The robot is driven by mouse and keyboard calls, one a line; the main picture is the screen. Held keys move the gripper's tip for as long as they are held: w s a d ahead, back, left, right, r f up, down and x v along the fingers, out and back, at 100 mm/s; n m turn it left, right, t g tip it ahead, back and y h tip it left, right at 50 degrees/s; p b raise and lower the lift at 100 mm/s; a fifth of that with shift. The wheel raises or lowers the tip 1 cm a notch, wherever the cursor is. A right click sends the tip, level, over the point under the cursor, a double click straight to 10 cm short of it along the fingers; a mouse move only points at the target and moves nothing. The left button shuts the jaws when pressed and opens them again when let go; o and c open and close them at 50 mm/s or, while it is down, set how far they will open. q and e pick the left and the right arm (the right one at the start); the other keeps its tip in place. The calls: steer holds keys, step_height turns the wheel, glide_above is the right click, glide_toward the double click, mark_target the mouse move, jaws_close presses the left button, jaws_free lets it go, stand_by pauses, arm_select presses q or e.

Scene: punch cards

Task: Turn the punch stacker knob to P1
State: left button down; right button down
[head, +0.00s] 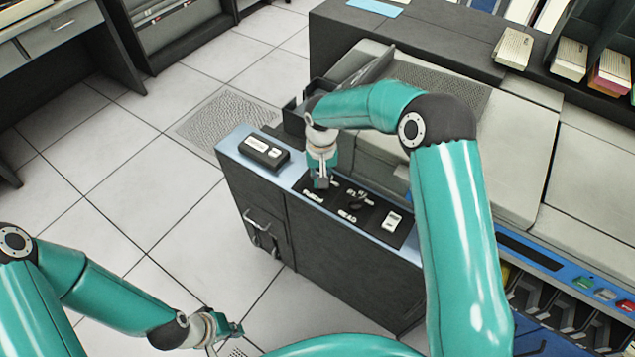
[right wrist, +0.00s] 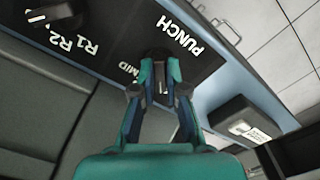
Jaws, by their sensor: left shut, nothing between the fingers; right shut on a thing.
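The punch stacker knob (right wrist: 156,56) is dark and round, on a black panel (right wrist: 110,42) beside the white word PUNCH. My right gripper (right wrist: 160,82) is shut on the knob, its fingers on either side of it. In the head view the right gripper (head: 320,180) reaches down onto the panel and hides most of the knob. The label MID shows beside the knob in the right wrist view; the P1 mark cannot be made out, nor can the pointer's exact direction. My left gripper (head: 232,328) is shut and empty, low over the floor.
A second knob (right wrist: 52,20) near R1 and R2 sits on the same panel, near the word READ in the head view. Open tiled floor (head: 150,205) lies left.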

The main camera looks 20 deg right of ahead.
steer(key=shift+w+d+r+n, duration=0.2)
steer(key=shift+w+n, duration=0.1)
steer(key=shift+n, duration=0.3)
steer(key=c, duration=1.2)
jaws_free()
steer(key=shift+a, duration=0.1)
steer(key=shift+s+f, duration=0.1)
step_height(320, 180, up, 12)
steer(key=shift+f, duration=0.1)
